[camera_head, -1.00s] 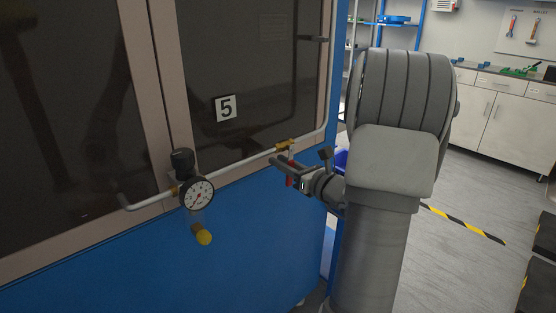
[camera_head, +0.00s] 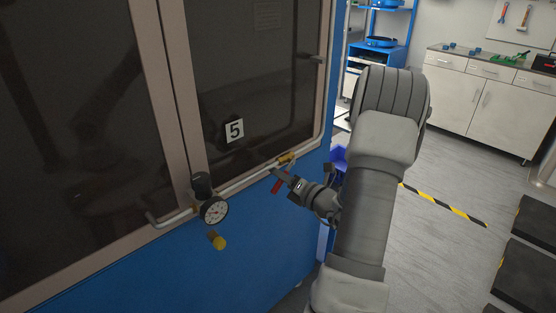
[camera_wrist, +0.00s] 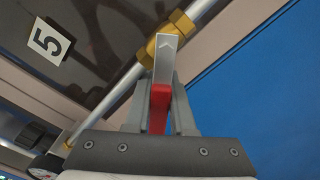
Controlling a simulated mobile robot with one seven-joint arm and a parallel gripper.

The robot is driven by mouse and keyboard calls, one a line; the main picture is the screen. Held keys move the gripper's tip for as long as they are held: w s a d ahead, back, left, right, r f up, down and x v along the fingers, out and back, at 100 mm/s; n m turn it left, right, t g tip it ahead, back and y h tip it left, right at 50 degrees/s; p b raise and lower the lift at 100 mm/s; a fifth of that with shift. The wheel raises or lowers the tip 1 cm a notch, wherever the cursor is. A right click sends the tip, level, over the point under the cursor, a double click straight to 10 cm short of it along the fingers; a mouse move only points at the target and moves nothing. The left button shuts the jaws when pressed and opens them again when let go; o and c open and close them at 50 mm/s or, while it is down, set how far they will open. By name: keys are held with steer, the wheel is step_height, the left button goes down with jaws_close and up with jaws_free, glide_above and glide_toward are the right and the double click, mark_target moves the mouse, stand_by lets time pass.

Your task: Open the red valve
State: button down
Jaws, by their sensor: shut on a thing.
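The red valve's lever (camera_head: 277,186) hangs slanted down and to the left from a brass fitting (camera_head: 286,158) on the thin pipe along the blue cabinet. My gripper (camera_head: 282,175) is at the lever, reaching in from the right. In the wrist view, the lever's red part (camera_wrist: 159,105) lies between the two grey fingers of my gripper (camera_wrist: 161,100), which are shut on it. Its bare metal upper part shows beyond the fingers, in front of the brass fitting (camera_wrist: 181,22). The lever stands at a slant to the pipe.
A pressure gauge (camera_head: 214,210) with a yellow-tipped part below it sits on the pipe to the left. A plate marked 5 (camera_head: 234,130) is on the dark window above. Open floor (camera_head: 440,170) with a striped line (camera_head: 445,206) lies to the right.

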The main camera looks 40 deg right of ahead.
steer(key=r+m+p, duration=0.1)
steer(key=p, duration=0.1)
steer(key=r+m+p, duration=0.1)
steer(key=m+p, duration=0.1)
steer(key=p, duration=0.1)
steer(key=shift+a+m, duration=0.3)
steer(key=shift+a, duration=0.1)
steer(key=m+p, duration=0.2)
steer(key=r+m+p, duration=0.1)
steer(key=m+p, duration=0.1)
steer(key=p, duration=0.1)
steer(key=shift+a, duration=0.15)
steer(key=c, duration=0.8)
jaws_free()
steer(key=shift+o, duration=0.2)
steer(key=shift+s, duration=0.1)
steer(key=s+d, duration=0.1)
steer(key=s, duration=1.6)
steer(key=shift+s+d+b, duration=0.15)
steer(key=shift+d+b, duration=0.05)
steer(key=shift+b, duration=0.25)
